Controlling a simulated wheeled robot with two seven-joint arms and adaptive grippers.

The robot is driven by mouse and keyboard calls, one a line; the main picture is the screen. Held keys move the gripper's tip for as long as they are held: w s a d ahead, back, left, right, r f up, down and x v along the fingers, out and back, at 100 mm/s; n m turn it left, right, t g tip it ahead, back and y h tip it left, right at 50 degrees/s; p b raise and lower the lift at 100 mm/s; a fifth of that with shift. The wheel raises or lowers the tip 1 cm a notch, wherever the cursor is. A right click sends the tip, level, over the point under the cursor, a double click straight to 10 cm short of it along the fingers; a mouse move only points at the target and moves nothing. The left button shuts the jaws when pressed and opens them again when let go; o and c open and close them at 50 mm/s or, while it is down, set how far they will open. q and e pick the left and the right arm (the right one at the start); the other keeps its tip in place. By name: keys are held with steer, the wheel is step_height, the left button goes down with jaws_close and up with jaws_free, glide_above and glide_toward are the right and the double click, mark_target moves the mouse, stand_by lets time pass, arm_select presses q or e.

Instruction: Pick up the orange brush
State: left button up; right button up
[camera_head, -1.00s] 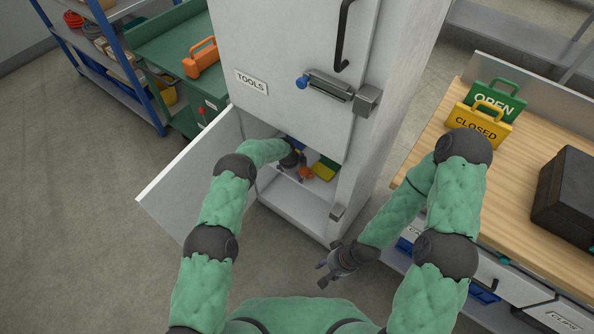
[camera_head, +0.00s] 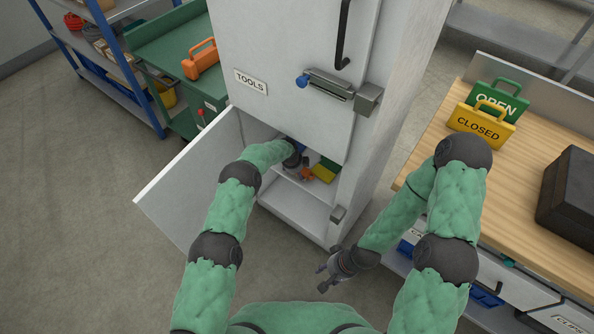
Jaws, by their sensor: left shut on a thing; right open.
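The orange brush (camera_head: 306,174) is inside the lower compartment of the white tools cabinet, on the shelf, and only a small part of it shows. My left gripper (camera_head: 301,168) reaches into the compartment and is shut on the brush; its fingertips are small and partly hidden. My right gripper (camera_head: 324,279) is open and empty, outside the cabinet and low in front of its right side.
The cabinet (camera_head: 278,60) has its lower door (camera_head: 190,185) swung open to the left. A yellow and green item (camera_head: 325,171) lies right of the brush. A wooden bench (camera_head: 510,190) with OPEN and CLOSED signs and a black case (camera_head: 570,200) stands right.

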arm_select(q)
steer(key=shift+r+p, duration=0.2)
steer(key=shift+p, duration=0.15)
steer(key=shift+s+a+r, duration=0.1)
steer(key=shift+s+a, duration=0.1)
steer(key=shift+a, duration=0.05)
steer(key=s+a+p, duration=0.2)
steer(key=s+a, duration=0.1)
steer(key=s, duration=0.1)
steer(key=s+a+p, duration=0.2)
steer(key=s+a, duration=0.1)
steer(key=s, duration=0.1)
steer(key=s+a+p, duration=0.2)
steer(key=s+a, duration=0.1)
steer(key=s, duration=0.1)
steer(key=shift+s+a+p, duration=0.1)
steer(key=shift+a+p, duration=0.2)
steer(key=shift+p, duration=0.1)
steer(key=shift+s+a, duration=0.55)
steer(key=shift+s, duration=0.2)
steer(key=o, duration=0.5)
steer(key=c, duration=0.3)
